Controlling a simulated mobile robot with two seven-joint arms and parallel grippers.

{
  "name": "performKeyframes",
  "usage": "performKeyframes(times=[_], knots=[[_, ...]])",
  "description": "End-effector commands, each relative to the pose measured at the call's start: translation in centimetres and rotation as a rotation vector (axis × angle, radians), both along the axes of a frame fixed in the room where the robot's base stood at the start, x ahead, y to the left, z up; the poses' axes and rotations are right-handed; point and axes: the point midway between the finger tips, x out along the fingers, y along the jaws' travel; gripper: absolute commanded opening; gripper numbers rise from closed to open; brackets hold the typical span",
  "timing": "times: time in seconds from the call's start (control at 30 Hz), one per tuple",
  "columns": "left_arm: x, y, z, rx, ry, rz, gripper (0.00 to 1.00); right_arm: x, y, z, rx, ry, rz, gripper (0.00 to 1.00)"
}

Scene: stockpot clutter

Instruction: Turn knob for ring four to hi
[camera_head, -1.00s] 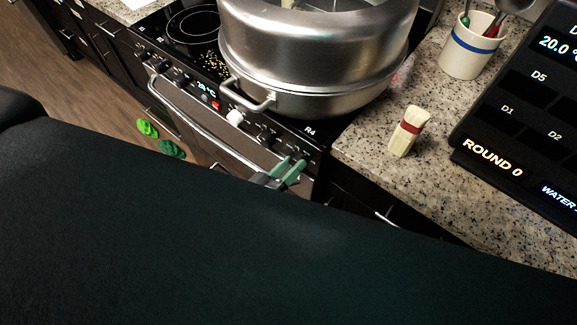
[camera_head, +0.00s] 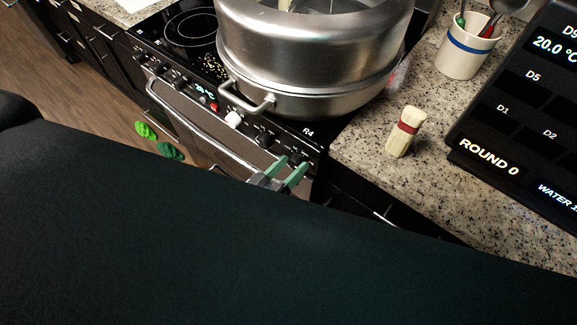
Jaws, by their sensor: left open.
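The stove (camera_head: 190,95) has a row of knobs along its front edge. The label R4 shows on the cooktop's right front corner, and a dark knob (camera_head: 300,155) sits at the right end of the row, just below it. My left gripper (camera_head: 292,164) has green fingers and is open, with its tips close to that end knob. I cannot tell whether they touch it, and the knob's setting is too small to read. My right gripper is not in view.
A large steel stockpot (camera_head: 310,60) covers the right of the cooktop, its handle (camera_head: 248,100) reaching over the front edge. A brush (camera_head: 405,132), a utensil crock (camera_head: 466,50) and a black display panel (camera_head: 520,120) stand on the granite counter.

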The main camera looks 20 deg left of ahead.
Motion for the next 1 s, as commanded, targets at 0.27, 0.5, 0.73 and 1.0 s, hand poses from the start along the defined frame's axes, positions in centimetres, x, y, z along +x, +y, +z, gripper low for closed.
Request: performKeyframes(times=[0.27,0.5,0.73,1.0], knots=[[-0.9,0.4,-0.3,0.001,0.005,0.0,0.58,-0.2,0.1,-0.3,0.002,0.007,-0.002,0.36],[-4.4,1.8,-0.6,0.001,0.008,-0.001,0.58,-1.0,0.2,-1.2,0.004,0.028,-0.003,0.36],[-6.8,2.8,-0.5,0.0,0.004,0.0,0.58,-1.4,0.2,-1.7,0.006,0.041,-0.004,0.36],[-7.2,3.0,-0.4,0.0,0.0,0.0,0.58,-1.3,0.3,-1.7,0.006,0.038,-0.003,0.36]])
